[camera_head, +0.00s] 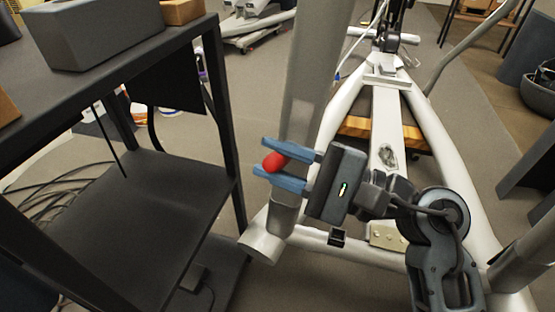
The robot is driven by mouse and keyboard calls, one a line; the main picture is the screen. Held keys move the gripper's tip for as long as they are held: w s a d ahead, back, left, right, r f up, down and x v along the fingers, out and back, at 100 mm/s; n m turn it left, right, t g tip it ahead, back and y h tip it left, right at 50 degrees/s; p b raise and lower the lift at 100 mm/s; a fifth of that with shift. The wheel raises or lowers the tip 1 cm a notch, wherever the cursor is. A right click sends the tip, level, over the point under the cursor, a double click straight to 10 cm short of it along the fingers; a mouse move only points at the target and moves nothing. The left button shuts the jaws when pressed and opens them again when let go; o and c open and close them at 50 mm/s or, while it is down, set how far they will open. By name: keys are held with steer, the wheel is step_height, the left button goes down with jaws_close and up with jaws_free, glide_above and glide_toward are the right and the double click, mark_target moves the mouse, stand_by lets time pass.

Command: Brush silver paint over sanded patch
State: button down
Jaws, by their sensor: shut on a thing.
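My gripper (266,158) has two blue fingers and is shut on a small red thing (275,162). Only a rounded red end shows between the fingers, so I cannot tell whether it is the paint brush; no bristles show. The gripper points left, in front of the grey upright post (310,85) of the elliptical. A dark, blotchy grey patch (388,155) shows on the elliptical's pale central beam (386,108), to the right of my gripper and apart from it. It may be the sanded patch. No silver paint can be made out for certain.
A black shelf unit (150,172) stands close on the left, with a grey box (90,30) on top. Cables (65,185) lie on the floor behind it. The elliptical's white side tubes (445,145) flank the beam. A dark bowl (540,98) is at the right.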

steer(key=shift+r, duration=0.1)
steer(key=shift+s+d+r+p, duration=0.1)
steer(key=shift+d+r+p, duration=0.1)
steer(key=shift+r+p, duration=1.35)
steer(key=shift+s+d+r+p, duration=0.1)
steer(key=shift+d+r+p, duration=0.1)
steer(key=shift+r+p, duration=1.35)
steer(key=shift+w+a+f+b, duration=0.1)
steer(key=shift+a+f+b, duration=0.05)
steer(key=shift+f+b, duration=1.2)
steer(key=shift+w+a+f+b, duration=0.1)
steer(key=shift+f+b, duration=0.8)
steer(key=shift+b, duration=0.85)
steer(key=shift+a+f, duration=0.1)
steer(key=shift+f, duration=0.85)
steer(key=s+a, duration=0.2)
steer(key=s, duration=0.3)
steer(key=shift+s, duration=0.35)
